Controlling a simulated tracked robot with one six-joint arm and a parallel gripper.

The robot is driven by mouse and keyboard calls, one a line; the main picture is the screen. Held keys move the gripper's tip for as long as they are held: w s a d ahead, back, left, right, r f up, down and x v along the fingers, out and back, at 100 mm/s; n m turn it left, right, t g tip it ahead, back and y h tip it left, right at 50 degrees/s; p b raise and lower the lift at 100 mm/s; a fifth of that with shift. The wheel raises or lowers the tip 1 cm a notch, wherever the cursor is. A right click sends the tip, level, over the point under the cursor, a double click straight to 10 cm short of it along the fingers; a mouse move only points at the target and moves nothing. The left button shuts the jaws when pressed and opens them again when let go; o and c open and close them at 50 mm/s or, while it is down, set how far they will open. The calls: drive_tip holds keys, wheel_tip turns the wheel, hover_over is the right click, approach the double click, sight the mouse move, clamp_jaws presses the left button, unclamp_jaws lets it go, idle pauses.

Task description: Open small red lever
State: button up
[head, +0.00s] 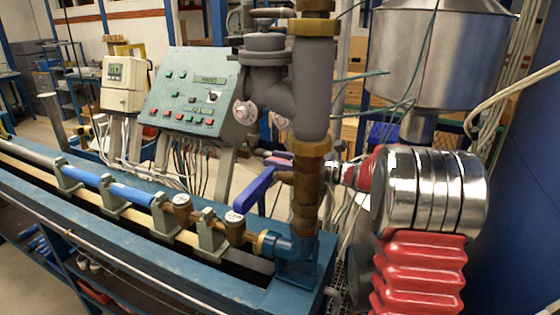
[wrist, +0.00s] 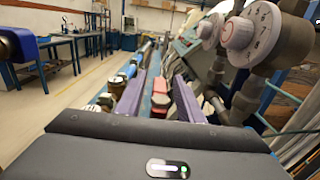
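The small red lever (wrist: 159,104) shows in the wrist view as a red piece between my two purple fingers, with a second red patch (wrist: 160,84) just beyond it. My gripper (wrist: 158,78) is open, one finger on each side of the red, with a visible gap. I cannot tell whether either finger touches it. In the head view a small pinkish-red bit (head: 279,162) shows left of the brass column, which hides most of my gripper. A larger blue lever (head: 254,190) slants down in front of the column.
The grey valve body (head: 270,80) and its round dials (wrist: 250,35) stand close above and right of my gripper. The green control box (head: 192,95) stands behind the bench. A blue pipe (head: 110,187) runs along the bench in brackets. A steel tank (head: 440,55) is at the back right.

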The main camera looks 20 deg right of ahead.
drive_tip(key=shift+c, duration=0.2)
clamp_jaws()
